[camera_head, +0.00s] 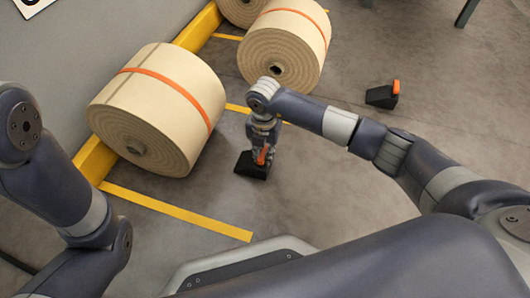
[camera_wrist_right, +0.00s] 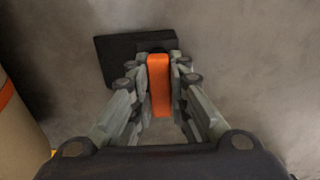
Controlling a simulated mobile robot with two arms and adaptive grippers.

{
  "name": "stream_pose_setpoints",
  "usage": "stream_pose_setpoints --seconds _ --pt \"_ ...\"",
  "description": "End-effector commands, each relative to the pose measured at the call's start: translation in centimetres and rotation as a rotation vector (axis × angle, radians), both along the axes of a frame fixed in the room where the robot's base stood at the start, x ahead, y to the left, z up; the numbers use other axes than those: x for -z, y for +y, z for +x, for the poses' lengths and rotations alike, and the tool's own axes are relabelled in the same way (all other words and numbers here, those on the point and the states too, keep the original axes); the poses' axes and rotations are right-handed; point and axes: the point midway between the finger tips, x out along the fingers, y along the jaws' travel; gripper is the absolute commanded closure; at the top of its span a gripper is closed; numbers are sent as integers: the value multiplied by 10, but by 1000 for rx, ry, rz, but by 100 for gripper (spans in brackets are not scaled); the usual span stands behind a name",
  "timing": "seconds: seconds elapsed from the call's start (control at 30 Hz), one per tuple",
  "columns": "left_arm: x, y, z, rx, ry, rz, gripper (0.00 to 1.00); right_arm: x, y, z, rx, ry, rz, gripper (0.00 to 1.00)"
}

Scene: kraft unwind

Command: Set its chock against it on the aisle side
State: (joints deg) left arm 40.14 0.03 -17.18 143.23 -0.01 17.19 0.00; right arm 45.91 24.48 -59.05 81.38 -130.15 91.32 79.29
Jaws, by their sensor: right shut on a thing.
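A kraft paper roll (camera_head: 160,108) with an orange band lies on its side at left in the head view, against a yellow rail. My right gripper (camera_head: 263,155) is shut on the orange handle of a black chock (camera_head: 252,167), to the right of this roll. A floor gap shows between chock and roll. In the right wrist view the orange handle (camera_wrist_right: 159,84) is between the fingers, with the black chock body (camera_wrist_right: 120,60) beyond it. I cannot tell whether the chock touches the floor. My left gripper is out of view; only its arm shows.
A second roll (camera_head: 284,45) lies further back, with part of another behind it. A second black chock (camera_head: 382,96) with an orange handle stands on the floor at right. Yellow floor lines (camera_head: 180,212) mark the bays. The floor right of the held chock is clear.

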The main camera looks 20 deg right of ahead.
Motion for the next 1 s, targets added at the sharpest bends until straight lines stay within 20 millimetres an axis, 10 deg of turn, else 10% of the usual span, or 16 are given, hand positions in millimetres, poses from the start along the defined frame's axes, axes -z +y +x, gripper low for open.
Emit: stream_pose_setpoints --seconds 1.0 --pt "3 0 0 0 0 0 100 -1 9 6 0 -3 1 100"
